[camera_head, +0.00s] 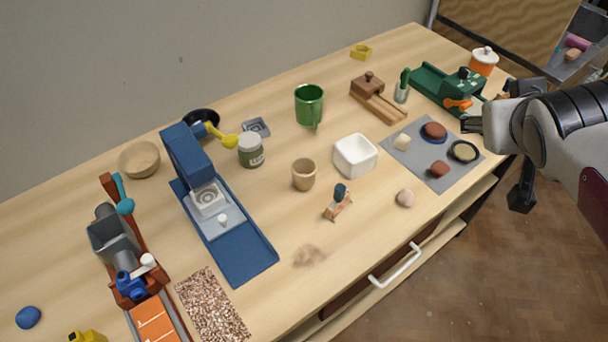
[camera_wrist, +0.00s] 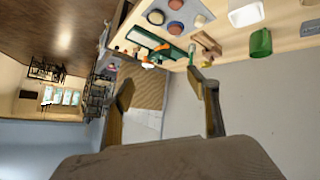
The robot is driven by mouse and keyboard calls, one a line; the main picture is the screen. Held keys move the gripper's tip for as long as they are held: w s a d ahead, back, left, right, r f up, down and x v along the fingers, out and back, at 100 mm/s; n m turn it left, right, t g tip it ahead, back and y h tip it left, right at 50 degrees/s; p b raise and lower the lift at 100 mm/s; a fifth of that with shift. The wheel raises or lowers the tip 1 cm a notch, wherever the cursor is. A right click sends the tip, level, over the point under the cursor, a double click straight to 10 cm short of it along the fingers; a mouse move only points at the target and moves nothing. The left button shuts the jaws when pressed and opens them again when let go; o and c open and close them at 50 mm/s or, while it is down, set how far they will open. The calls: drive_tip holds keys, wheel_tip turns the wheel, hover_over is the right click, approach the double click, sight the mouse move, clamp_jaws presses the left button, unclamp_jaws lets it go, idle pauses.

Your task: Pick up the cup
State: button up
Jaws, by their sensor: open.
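A small tan cup (camera_head: 303,176) stands upright near the middle of the wooden table, left of a white square bowl (camera_head: 355,156). A larger green mug (camera_head: 309,106) stands behind it; the mug also shows in the wrist view (camera_wrist: 261,43). I cannot make out the tan cup in the wrist view. My gripper (camera_head: 472,124) is at the right of the head view, above the table's right part and well apart from the cup and mug. In the wrist view my gripper (camera_wrist: 160,88) is open, with nothing between its fingers.
A grey mat (camera_head: 411,166) with several small pieces lies right of the bowl. A small wooden stand with a dark top (camera_head: 339,202) is in front of the cup. A jar (camera_head: 250,150) and a blue machine (camera_head: 243,253) stand to its left. A green device (camera_head: 432,83) is near my gripper.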

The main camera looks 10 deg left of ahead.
drive_tip(key=w+a+r+n+t+y, duration=0.1)
drive_tip(key=w+a+r+n+t, duration=0.15)
drive_tip(key=w, duration=0.45)
drive_tip(key=w+a+r+n+t+y, duration=0.1)
drive_tip(key=w+r+n, duration=0.15)
drive_tip(key=w, duration=0.55)
drive_tip(key=w+a+f+n+y, duration=0.4)
drive_tip(key=w+a+n+y, duration=0.25)
drive_tip(key=w+a, duration=0.25)
drive_tip(key=s+a+f+n+g+y, duration=0.35)
drive_tip(key=a+f+g+y, duration=0.3)
drive_tip(key=f, duration=0.35)
drive_tip(key=s+f+n+g, duration=0.4)
drive_tip(key=s+f+g, duration=0.6)
drive_tip(key=f, duration=0.1)
drive_tip(key=shift+s+f+y, duration=0.15)
drive_tip(key=shift+s+y, duration=0.05)
drive_tip(key=shift+y, duration=0.2)
drive_tip(key=shift+a, duration=0.2)
